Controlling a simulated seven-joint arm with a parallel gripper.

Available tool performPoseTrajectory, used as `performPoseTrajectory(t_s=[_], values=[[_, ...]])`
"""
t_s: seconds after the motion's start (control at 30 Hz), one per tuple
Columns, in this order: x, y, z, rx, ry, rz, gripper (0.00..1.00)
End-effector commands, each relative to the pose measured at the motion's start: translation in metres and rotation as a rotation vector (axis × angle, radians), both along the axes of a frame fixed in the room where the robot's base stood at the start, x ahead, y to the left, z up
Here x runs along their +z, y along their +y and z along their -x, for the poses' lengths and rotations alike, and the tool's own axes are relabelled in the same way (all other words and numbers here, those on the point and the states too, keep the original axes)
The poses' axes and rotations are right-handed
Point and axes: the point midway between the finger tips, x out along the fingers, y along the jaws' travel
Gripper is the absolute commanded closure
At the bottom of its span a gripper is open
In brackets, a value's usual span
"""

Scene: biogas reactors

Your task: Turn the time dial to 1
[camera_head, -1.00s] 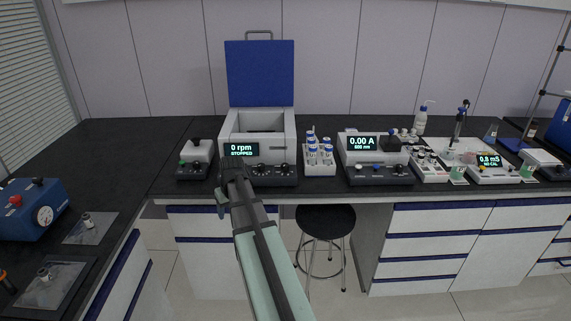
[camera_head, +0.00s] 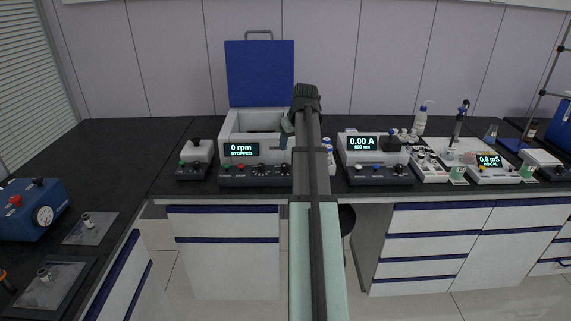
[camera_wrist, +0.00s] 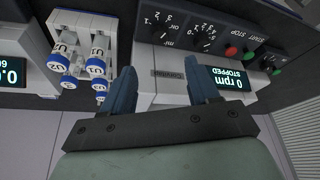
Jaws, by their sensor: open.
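The centrifuge (camera_head: 258,122) stands at the back of the bench with its blue lid (camera_head: 260,73) raised. Its display (camera_head: 241,149) reads 0 rpm, STOPPED. Its dark front panel (camera_head: 245,181) carries small dials (camera_head: 262,169), which also show upside down in the wrist view (camera_wrist: 187,32) with numbered scales. One scale seems marked min, but I cannot tell for certain which is the time dial or where it points. My gripper (camera_head: 305,92) is open and empty, raised over the centrifuge's right side; in the wrist view its fingers (camera_wrist: 162,90) are spread apart, clear of the dials.
A rack of blue-capped vials (camera_wrist: 82,50) stands close beside the centrifuge, mostly behind my arm in the head view. A photometer (camera_head: 362,150) reading 0.00 A is to the right.

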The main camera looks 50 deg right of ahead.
Motion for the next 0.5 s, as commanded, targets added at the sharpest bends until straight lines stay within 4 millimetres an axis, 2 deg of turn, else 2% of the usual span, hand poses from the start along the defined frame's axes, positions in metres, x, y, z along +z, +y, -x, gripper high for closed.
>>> performPoseTrajectory(t_s=[0.5], values=[[-0.076,-0.010,-0.030,-0.001,0.001,-0.001,0.40]])
